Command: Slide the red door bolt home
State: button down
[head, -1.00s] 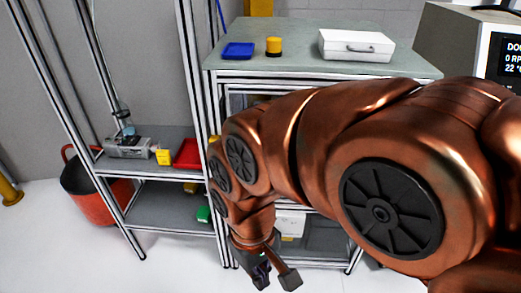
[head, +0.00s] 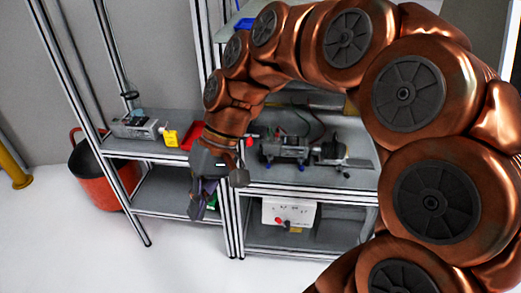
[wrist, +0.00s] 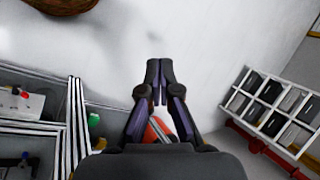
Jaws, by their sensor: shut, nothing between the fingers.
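I cannot make out a red door bolt for certain in either view. My gripper (head: 198,206) hangs fingers-down in front of the shelf rack in the head view. In the wrist view my gripper (wrist: 159,68) has its fingertips together, with nothing held at the tips. A red and white shape (wrist: 158,130) shows between the finger linkages, but what it is cannot be told. In the head view a small red knob (head: 249,141) shows just right of my wrist. A white box (head: 289,213) with red and black parts stands on the lower shelf at the right.
A red tray (head: 192,135), a yellow container (head: 170,136) and a grey device (head: 135,125) sit on the left shelf. Dark machinery (head: 285,147) stands on the right shelf. A red bucket (head: 97,182) stands at the left. The floor in front is clear.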

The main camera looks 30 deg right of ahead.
jog(key=w+d+f+m+t+y+b, duration=0.1)
jog(key=w+d+m+t+y+b, duration=0.4)
jog(key=w+d, duration=1.2)
jog(key=s+d+f+m+t+b, duration=0.1)
jog(key=d+f+t+b, duration=0.2)
jog(key=d, duration=0.9)
jog(key=s+d+f+m+t+y+b, duration=0.1)
jog(key=d+f+t+b, duration=0.2)
jog(key=d, duration=0.9)
notch_tip(320, 180, down, 3)
jog(key=shift+f+m+t+b, duration=0.1)
jog(key=shift+m+t+b, duration=0.3)
jog(key=shift+b, duration=0.85)
jog(key=x, duration=1.4)
